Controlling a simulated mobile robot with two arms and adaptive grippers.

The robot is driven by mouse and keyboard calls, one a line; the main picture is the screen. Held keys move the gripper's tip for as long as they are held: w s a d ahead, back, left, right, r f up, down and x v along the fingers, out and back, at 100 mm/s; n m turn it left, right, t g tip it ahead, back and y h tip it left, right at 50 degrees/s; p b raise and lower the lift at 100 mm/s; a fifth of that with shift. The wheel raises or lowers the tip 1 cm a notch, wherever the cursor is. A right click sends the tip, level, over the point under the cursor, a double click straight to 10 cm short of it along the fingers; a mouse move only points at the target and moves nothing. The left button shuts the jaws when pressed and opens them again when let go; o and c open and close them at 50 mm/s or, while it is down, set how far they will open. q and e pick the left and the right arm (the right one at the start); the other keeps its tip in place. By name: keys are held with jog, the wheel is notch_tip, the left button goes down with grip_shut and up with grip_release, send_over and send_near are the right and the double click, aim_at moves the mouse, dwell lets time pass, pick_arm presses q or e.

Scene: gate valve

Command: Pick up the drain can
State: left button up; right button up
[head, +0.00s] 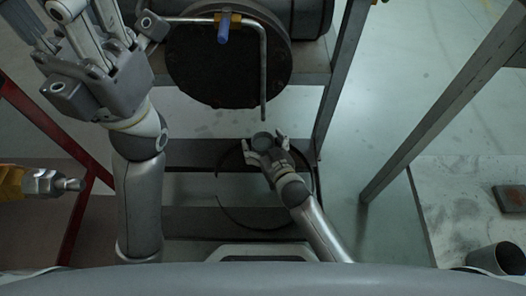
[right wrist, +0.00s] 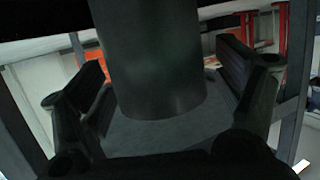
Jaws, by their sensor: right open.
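A grey drain can (head: 262,139) stands below the end of a bent drain pipe (head: 263,80) in the head view. My right gripper (head: 266,147) is around it from the near side, with a finger on either side. In the right wrist view the can shows as a dark upright cylinder (right wrist: 155,60) between the two spread fingers (right wrist: 160,95). Gaps show between the can and both fingers. My left gripper (head: 85,35) is raised at the upper left, and its fingertips are not clear.
A large dark round flange (head: 225,70) with a blue-handled valve (head: 223,27) hangs above the can. Metal frame posts (head: 340,75) stand to the right. A side table (head: 450,200) at the right holds a grey cup (head: 497,259) and a dark block (head: 511,198).

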jog(key=c, duration=1.3)
jog(key=shift+r, duration=0.1)
jog(key=shift+c, duration=0.7)
jog(key=shift+r, duration=0.1)
